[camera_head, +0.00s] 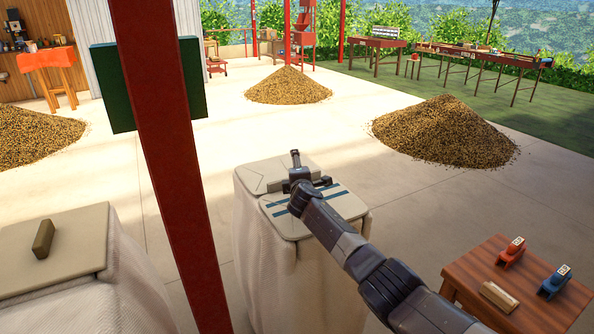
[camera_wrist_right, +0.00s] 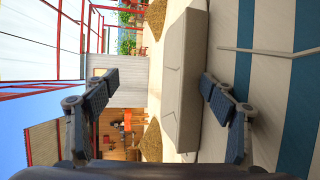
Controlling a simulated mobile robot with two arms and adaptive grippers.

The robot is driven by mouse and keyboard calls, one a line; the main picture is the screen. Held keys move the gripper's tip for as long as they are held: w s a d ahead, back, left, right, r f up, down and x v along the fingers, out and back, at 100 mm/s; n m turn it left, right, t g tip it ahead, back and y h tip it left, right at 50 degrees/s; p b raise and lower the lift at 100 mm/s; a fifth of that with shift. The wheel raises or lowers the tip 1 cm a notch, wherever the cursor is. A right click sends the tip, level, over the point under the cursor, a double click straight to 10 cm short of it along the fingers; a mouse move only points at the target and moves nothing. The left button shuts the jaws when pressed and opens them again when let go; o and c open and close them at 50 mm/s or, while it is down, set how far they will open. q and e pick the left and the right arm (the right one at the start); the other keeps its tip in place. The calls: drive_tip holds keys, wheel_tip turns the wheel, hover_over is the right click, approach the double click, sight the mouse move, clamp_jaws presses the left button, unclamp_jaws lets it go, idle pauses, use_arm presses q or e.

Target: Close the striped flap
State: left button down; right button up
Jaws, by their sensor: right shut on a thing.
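The striped flap (camera_head: 283,211), pale with blue stripes, lies on top of the cloth-sided bin (camera_head: 262,255) in the middle of the head view. It looks close to level there; I cannot tell whether a gap is left under it. A plain beige flap (camera_head: 263,180) lies beside it on the far side. My right gripper (camera_head: 301,168) is at the striped flap, and its arm hides part of it. My left gripper is out of view.
A red post (camera_head: 165,150) stands left of the bin. Another bin with a beige lid (camera_head: 75,225) and brown handle stands at the left. A wooden stool (camera_head: 470,270) with small red and blue items is at lower right. Bean piles (camera_head: 445,132) lie on the open floor behind.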

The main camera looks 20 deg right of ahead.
drive_tip(key=shift+a+r, duration=0.25)
drive_tip(key=shift+r, duration=0.35)
drive_tip(key=shift+c, duration=0.7)
drive_tip(key=shift+v, duration=0.95)
drive_tip(key=c, duration=1)
drive_tip(key=shift+s+a+f, duration=0.2)
drive_tip(key=shift+s+f, duration=0.05)
drive_tip(key=shift+s, duration=0.35)
drive_tip(key=shift+d+v, duration=0.2)
drive_tip(key=shift+v, duration=4.15)
drive_tip(key=shift+s+f, duration=0.15)
drive_tip(key=shift+f, duration=0.1)
